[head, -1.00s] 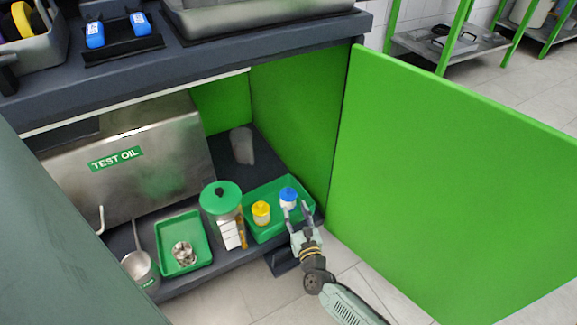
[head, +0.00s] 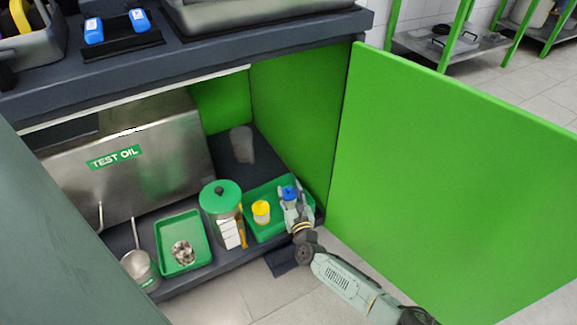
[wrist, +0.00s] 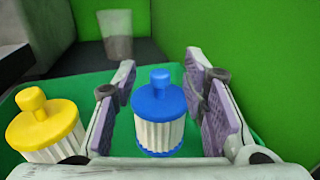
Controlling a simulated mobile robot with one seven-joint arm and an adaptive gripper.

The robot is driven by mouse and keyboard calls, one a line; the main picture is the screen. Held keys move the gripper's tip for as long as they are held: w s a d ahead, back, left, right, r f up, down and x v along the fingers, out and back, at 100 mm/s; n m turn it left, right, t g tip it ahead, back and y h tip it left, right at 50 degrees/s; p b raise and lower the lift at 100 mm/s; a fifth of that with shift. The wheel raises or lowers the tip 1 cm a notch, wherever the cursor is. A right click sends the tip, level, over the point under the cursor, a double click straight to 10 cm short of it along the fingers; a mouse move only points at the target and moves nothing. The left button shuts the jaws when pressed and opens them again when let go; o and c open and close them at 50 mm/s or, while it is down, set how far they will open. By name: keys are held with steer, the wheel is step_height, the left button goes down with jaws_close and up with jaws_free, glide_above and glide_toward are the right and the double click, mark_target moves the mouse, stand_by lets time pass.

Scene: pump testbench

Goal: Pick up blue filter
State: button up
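The blue filter (wrist: 159,118) has a blue cap with a knob and a white pleated body, and stands upright in the green tray (head: 262,232). In the head view the blue filter (head: 289,193) is partly hidden by my gripper (head: 293,203). In the wrist view my gripper (wrist: 163,100) is open, with one finger on each side of the filter. A gap shows between the filter and both finger pads.
A yellow-capped filter (wrist: 44,127) stands left of the left finger; it also shows in the head view (head: 261,212). A green-lidded canister (head: 222,200) stands left of the tray. The green cabinet wall (head: 292,120) rises behind and right.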

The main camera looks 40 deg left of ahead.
jaws_close()
stand_by(0.5)
stand_by(0.3)
